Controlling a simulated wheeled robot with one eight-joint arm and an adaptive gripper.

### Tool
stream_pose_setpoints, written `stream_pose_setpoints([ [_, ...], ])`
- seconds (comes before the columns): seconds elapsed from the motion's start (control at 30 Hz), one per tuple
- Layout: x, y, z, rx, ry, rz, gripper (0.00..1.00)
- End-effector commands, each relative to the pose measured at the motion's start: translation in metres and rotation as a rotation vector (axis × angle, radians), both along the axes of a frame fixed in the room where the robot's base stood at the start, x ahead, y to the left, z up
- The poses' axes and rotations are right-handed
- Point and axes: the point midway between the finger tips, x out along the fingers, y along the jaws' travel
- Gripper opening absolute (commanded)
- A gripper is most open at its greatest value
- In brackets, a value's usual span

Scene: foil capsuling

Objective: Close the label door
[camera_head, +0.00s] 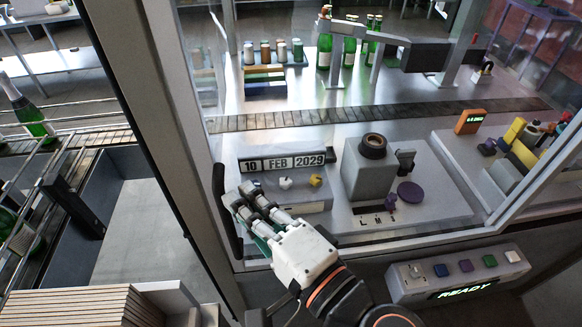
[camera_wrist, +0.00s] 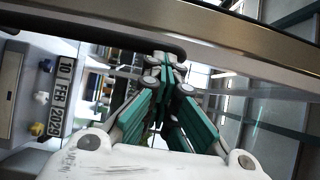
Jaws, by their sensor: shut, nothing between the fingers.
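The label door appears as a clear panel in a grey frame (camera_head: 188,108), with a dark upright handle (camera_head: 226,205) at its lower left. I cannot tell how far it stands open. My gripper (camera_head: 243,197) is shut and empty, its fingertips close beside the handle on its right. In the wrist view the closed green-padded fingers (camera_wrist: 166,68) point at the dark handle bar (camera_wrist: 90,22), which runs under the grey frame edge (camera_wrist: 230,40). Whether the fingertips touch the handle is unclear.
A date block reading 10 FEB 2029 (camera_head: 287,162) stands behind my gripper. A grey pedestal with a dark ring (camera_head: 370,175) is to its right. A button panel showing READY (camera_head: 458,270) sits lower right. A stack of boards (camera_head: 75,307) is at lower left.

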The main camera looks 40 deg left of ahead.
Motion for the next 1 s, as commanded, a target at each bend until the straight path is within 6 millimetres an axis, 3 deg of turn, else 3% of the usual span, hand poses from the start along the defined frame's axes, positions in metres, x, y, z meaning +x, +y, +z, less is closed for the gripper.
stream_pose_setpoints([
  [0.47, 0.001, -0.003, 0.000, 0.000, 0.000, -0.002, 0.00],
  [1.0, -0.004, -0.061, 0.000, 0.000, 0.000, -0.004, 0.00],
])
